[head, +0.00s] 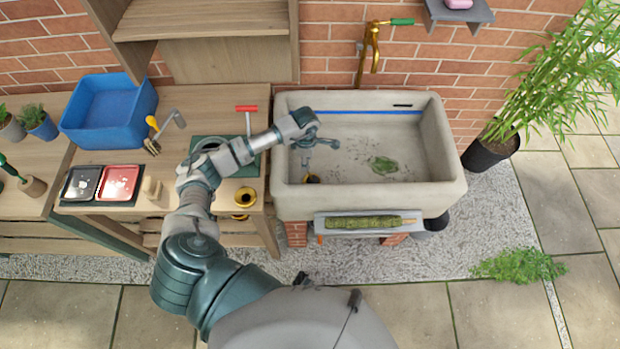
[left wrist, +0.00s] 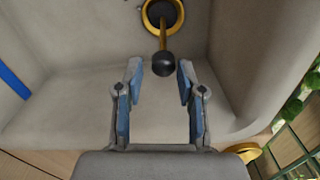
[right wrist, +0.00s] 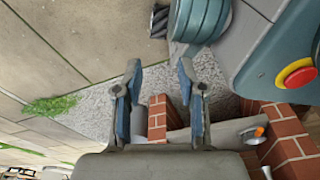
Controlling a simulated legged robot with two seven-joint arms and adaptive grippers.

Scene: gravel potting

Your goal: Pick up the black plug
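The black plug shows in the left wrist view as a round black knob (left wrist: 163,64) on a brass stem, which runs to a dark disc in a brass-rimmed drain. In the head view the brass and black drain area (head: 312,179) is small, at the near left of the stone sink (head: 456,188). My left gripper (head: 317,151) is over the left part of the sink. In its wrist view the open fingers (left wrist: 160,70) have the knob in line between their tips, apparently beyond them and untouched. My right gripper (right wrist: 160,66) is open and empty, outside the sink.
A brass tap (head: 370,50) with a green handle stands behind the sink. Leaves and debris lie on the sink floor. A ledge with a green roll (head: 362,222) is at its front. The wooden bench (head: 215,95) at left holds a blue tub (head: 108,132) and tools.

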